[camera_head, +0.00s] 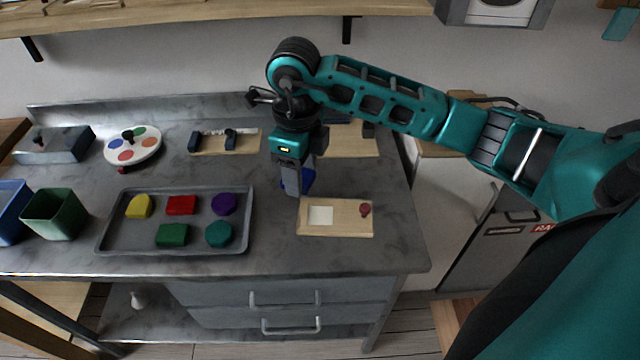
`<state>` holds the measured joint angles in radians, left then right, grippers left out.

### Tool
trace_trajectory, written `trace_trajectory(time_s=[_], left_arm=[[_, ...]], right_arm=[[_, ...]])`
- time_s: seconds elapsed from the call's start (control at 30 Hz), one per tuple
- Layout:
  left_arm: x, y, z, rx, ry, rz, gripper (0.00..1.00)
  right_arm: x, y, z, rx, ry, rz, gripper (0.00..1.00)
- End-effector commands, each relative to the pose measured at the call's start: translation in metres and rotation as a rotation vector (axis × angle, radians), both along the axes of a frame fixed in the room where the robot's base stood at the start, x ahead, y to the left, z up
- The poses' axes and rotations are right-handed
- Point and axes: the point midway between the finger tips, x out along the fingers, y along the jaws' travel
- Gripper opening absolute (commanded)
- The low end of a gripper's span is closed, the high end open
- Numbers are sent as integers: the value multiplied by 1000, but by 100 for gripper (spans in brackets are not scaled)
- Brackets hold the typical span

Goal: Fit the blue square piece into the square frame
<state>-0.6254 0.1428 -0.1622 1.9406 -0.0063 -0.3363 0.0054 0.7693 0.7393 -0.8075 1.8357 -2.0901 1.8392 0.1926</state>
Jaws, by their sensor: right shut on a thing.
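The blue square piece (307,180) is held in my right gripper (295,187), which is shut on it and partly hides it. The gripper points down over the table, just behind the wooden board (340,229) with the pale square frame (320,215). The piece is apart from the square frame, up and to the left of it in the picture. The board also carries a round dark red knob (365,209) at its right. My left gripper is not in view.
A grey tray (122,247) holds several coloured pieces left of the board. Green (56,216) and blue (12,205) bins stand at the far left. Behind are a disc with coloured spots (133,146), a grey box (55,146) and other wooden boards (255,142).

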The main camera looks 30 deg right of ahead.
Motion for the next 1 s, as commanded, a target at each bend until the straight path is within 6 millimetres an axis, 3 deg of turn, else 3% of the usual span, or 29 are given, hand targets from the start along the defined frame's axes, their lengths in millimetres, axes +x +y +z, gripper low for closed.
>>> trace_trajectory(time_s=[0.3,0.5,0.7,1.0], left_arm=[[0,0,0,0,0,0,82],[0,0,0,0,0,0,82],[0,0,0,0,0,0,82],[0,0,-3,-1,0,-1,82]], right_arm=[[-6,-20,-34,-1,4,-802,20],[-10,-30,-47,1,1,-1136,20],[-11,-33,-52,0,-1,-1255,20],[-11,-33,-67,-1,1,-1258,20]])
